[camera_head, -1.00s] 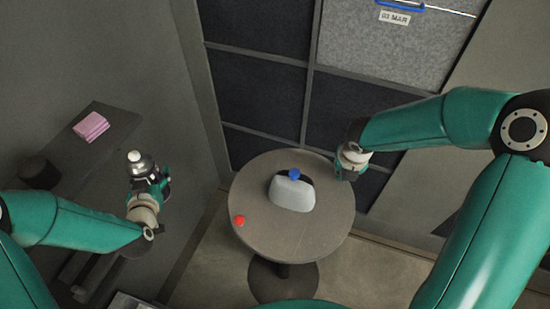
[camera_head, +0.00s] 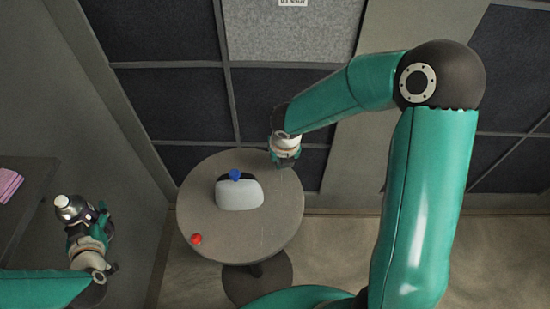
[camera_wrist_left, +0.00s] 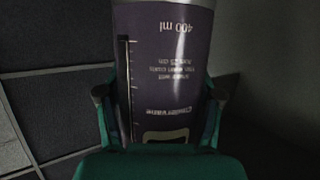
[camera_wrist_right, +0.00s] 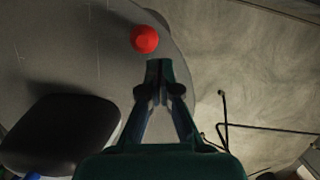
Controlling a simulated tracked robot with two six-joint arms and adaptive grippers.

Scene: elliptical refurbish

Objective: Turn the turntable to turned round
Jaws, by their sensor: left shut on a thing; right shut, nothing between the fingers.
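The turntable (camera_head: 270,225) is a round grey top on a dark pedestal. A red ball-shaped knob (camera_head: 196,239) sits near its front left rim and also shows in the right wrist view (camera_wrist_right: 145,39). A white block with a dark back (camera_head: 239,195) stands on the top, with a blue ball (camera_head: 235,174) at its back. My right gripper (camera_head: 287,162) is shut and empty at the turntable's back right rim, well apart from the red knob. My left gripper (camera_head: 88,228) is shut on a dark bottle (camera_wrist_left: 165,75) marked 400 ml, left of the turntable.
A dark bench (camera_head: 30,200) with folded pink cloth (camera_head: 8,184) stands at the left. A dark panelled wall (camera_head: 180,90) with a light grey panel (camera_head: 290,30) is close behind the turntable. Bare floor (camera_head: 335,250) lies to its right.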

